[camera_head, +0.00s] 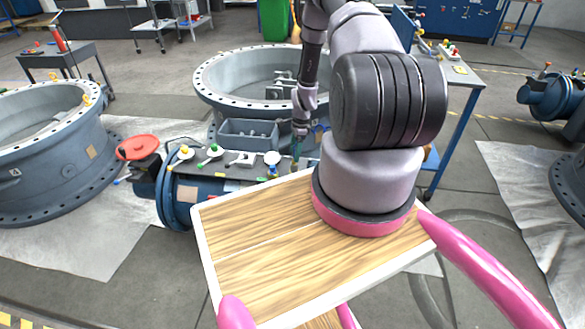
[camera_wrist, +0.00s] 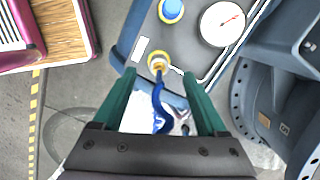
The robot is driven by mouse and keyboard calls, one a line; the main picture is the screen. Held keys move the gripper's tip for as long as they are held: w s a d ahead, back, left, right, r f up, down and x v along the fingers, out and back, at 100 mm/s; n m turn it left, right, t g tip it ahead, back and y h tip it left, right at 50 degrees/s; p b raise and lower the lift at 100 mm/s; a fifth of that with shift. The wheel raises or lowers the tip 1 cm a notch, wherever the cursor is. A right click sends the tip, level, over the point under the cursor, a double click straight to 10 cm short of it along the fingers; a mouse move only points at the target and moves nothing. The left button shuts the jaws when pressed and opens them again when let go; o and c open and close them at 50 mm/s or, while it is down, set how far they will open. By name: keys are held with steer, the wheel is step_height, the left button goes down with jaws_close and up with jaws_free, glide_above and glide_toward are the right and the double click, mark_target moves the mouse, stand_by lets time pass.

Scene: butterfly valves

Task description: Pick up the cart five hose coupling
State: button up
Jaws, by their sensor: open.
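A small hose coupling with a yellow ring (camera_wrist: 158,61) sits near the edge of a grey cart top (camera_wrist: 185,50) in the wrist view. A blue hose (camera_wrist: 158,98) runs from it down between my fingers. My gripper (camera_wrist: 160,80) is open, its two green fingers apart on either side of the hose, with the coupling just beyond the tips. No contact shows. In the head view my gripper (camera_head: 297,147) points down at the right end of the cart top (camera_head: 235,172). I cannot clearly pick out the coupling there.
A white gauge (camera_wrist: 222,24) and a blue knob (camera_wrist: 171,11) stand close to the coupling. A grey bin (camera_head: 248,133) and a large flanged valve ring (camera_head: 215,88) are behind the cart. A red handwheel (camera_head: 137,147) is at its left.

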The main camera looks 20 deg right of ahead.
mark_target(293, 163)
steer(key=f, duration=0.7)
steer(key=shift+a+f, duration=0.25)
steer(key=shift+a, duration=0.15)
jaws_close()
